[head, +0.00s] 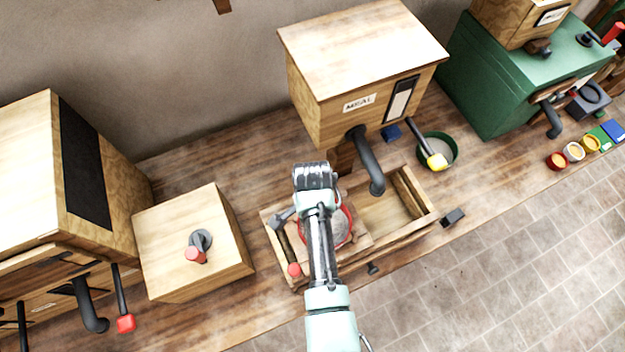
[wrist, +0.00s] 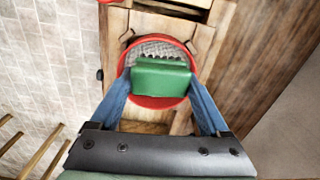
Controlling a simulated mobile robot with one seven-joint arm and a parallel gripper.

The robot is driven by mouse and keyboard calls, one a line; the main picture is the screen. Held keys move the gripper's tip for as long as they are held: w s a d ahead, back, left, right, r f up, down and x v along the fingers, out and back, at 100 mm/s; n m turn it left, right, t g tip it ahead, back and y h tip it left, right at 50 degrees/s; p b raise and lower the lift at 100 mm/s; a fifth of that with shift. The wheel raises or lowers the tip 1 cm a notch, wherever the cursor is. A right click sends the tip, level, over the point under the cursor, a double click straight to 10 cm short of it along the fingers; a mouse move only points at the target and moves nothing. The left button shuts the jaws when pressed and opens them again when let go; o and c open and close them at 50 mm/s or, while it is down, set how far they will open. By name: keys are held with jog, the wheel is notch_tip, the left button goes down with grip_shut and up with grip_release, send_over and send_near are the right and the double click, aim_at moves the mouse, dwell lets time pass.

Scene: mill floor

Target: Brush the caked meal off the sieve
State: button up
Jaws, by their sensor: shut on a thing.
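The sieve has a red rim (wrist: 158,103) and a grey mesh (wrist: 155,46). In the head view the sieve (head: 350,225) sits in the wooden trough, partly hidden by my arm, with a pale grey surface. In the wrist view my gripper (wrist: 162,82) has its blue fingers shut on a green brush (wrist: 160,82). The brush is over the sieve, its toothed bristle edge towards the mesh. I cannot tell if the bristles touch the mesh. The brush hides much of the sieve; caked meal cannot be told apart from mesh.
The wooden trough (head: 425,222) stands under a MEAL box (head: 330,110) with a dark curved spout (head: 368,165). A wooden block (head: 165,240) with a red-tipped lever is left. A green bowl (head: 453,150) with a yellow-headed tool is right. The counter's front edge is close.

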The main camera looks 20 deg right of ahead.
jog(key=shift+r, duration=1.5)
